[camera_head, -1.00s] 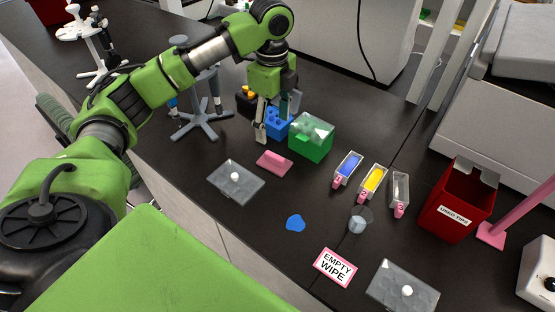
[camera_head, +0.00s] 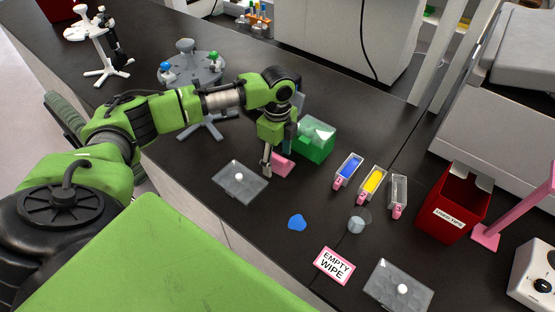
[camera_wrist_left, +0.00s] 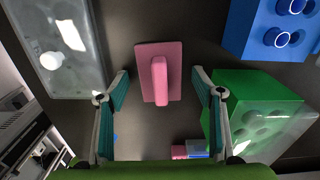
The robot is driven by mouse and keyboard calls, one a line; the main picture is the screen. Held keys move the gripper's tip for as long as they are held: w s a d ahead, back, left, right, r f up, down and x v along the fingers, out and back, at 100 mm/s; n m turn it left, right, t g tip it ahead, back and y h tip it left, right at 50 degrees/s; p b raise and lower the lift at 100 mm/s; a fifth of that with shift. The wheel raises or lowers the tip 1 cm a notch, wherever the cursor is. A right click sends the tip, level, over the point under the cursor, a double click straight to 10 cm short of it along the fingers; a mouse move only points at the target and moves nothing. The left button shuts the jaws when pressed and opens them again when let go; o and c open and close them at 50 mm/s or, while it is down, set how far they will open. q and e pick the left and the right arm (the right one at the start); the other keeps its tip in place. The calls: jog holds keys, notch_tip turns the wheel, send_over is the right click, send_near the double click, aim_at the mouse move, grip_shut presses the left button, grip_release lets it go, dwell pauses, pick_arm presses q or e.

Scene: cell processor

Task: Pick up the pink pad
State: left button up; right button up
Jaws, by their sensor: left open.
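The pink pad (camera_head: 282,165) lies on the black bench, between a grey lidded plate and a green box. In the left wrist view the pad (camera_wrist_left: 146,60) is a flat pink plate with a raised pink handle (camera_wrist_left: 160,80) along its middle. My left gripper (camera_head: 268,168) is just above and beside the pad in the head view and hides part of it. In the left wrist view the left gripper (camera_wrist_left: 160,88) is open, one finger on each side of the handle, with clear gaps and nothing held. My right gripper is not seen.
The green box (camera_head: 318,138) stands close behind the pad, and the grey plate (camera_head: 240,184) is close on its left. A blue block (camera_wrist_left: 270,25) shows in the left wrist view. Blue and yellow reservoirs (camera_head: 348,168) are to the right. The bench near the blue blob (camera_head: 297,221) is mostly clear.

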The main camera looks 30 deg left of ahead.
aim_at(278, 157)
pick_arm(q)
jog(key=c, duration=1.1)
jog(key=shift+w+r+b, duration=0.1)
jog(key=shift+r+b, duration=0.3)
jog(key=shift+r, duration=0.05)
notch_tip(278, 157, up, 2)
jog(key=shift+d+r+b, duration=0.15)
jog(key=shift+r+b, duration=0.05)
jog(key=shift+b, duration=0.4)
jog(key=s+d+r+b, duration=0.3)
jog(key=s+d+r, duration=0.6)
jog(key=s, duration=0.1)
jog(key=shift+s+d+r, duration=0.15)
jog(key=shift+s+r, duration=0.1)
jog(key=shift+r, duration=0.15)
